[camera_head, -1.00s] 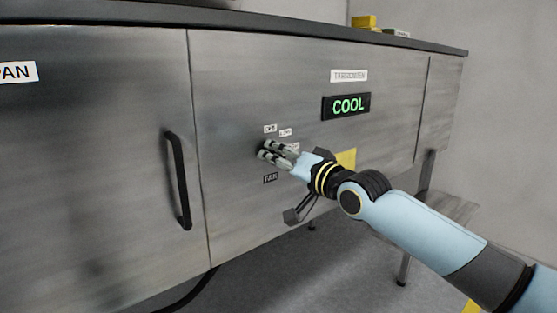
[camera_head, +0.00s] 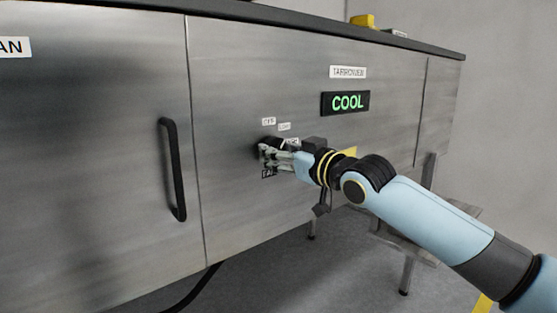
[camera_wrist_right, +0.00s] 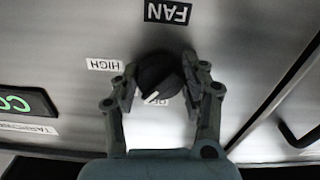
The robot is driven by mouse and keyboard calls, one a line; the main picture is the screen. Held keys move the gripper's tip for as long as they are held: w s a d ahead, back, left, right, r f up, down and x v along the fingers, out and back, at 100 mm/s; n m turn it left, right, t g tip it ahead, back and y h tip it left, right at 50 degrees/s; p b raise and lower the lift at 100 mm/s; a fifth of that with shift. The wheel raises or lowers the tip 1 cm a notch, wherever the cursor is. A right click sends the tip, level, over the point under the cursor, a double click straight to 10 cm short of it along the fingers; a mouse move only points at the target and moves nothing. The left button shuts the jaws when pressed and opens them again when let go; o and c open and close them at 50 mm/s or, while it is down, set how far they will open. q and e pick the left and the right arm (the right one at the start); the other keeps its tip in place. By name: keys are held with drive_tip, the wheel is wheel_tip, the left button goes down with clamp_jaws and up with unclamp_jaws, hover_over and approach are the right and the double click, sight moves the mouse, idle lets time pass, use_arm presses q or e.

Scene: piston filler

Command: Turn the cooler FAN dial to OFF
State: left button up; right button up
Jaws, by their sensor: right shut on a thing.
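The FAN dial (camera_wrist_right: 158,75) is a round black knob with a white pointer line. In the right wrist view it sits between the two fingers of my right gripper (camera_wrist_right: 160,85), which is shut on it. The pointer aims at the lower left there, between the HIGH label (camera_wrist_right: 104,65) and a partly hidden label (camera_wrist_right: 160,102) below the knob that I cannot read. The FAN label (camera_wrist_right: 167,12) appears upside down above. In the head view my right gripper (camera_head: 264,154) covers most of the dial; the small OFF label (camera_head: 268,121) is above it. My left gripper is not in view.
The dial is on a brushed steel cabinet front (camera_head: 240,80). A lit green COOL display (camera_head: 345,103) is up and right of it. A black vertical door handle (camera_head: 174,170) stands to the left. A yellow object (camera_head: 363,21) rests on the dark worktop.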

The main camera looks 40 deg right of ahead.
drive_tip(key=shift+d+n+b, duration=0.15)
drive_tip(key=shift+n+b, duration=1.4)
drive_tip(key=shift+n, duration=2.05)
drive_tip(key=o, duration=1.2)
drive_tip(key=shift+r, duration=0.1)
drive_tip(key=shift+s+d, duration=0.15)
drive_tip(key=shift+s, duration=1.75)
drive_tip(key=shift+s+d, duration=0.15)
drive_tip(key=shift+s, duration=1.7)
